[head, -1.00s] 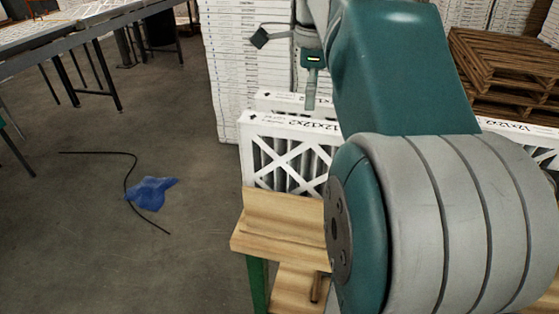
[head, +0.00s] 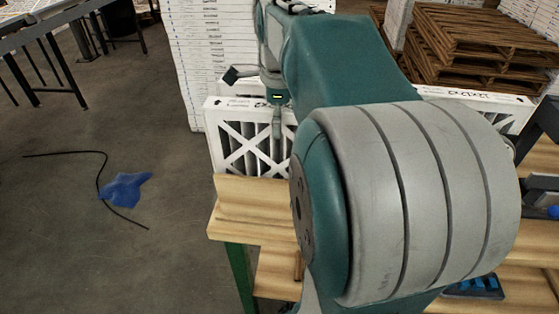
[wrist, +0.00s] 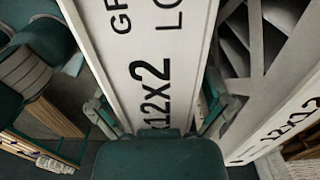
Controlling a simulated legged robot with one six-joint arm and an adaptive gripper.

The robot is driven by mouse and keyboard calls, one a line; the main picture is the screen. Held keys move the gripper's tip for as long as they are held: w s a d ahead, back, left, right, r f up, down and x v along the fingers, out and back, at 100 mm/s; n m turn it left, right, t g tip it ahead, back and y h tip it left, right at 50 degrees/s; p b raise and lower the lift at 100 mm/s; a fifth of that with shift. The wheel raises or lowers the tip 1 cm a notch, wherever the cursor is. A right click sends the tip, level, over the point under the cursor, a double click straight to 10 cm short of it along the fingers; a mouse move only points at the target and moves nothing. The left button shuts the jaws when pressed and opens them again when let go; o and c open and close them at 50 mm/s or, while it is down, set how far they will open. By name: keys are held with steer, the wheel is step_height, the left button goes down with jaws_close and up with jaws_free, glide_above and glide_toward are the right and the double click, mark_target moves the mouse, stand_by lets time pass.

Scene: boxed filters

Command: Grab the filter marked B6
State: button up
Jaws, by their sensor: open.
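White-framed filters with X-shaped fronts and pleated grey inside stand upright on a wooden bench. The front filter (head: 250,150) shows left of my arm in the head view, with another filter (head: 235,88) behind it. In the wrist view a filter's white edge (wrist: 140,50), printed "12X2", runs between the two fingers of my gripper (wrist: 158,108). The gripper is open, one finger on each side of that edge; contact cannot be told. In the head view one finger (head: 277,120) hangs in front of the front filter's top edge. No B6 mark is readable.
The wooden bench (head: 250,205) has a green leg. A second filter (wrist: 290,125) stands close at right in the wrist view. White stacks (head: 205,60) and wooden pallets (head: 475,45) stand behind. A blue sheet (head: 124,188) and black cable (head: 65,153) lie on open floor at left.

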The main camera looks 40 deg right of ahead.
steer(key=c, duration=1.3)
steer(key=shift+r, duration=0.1)
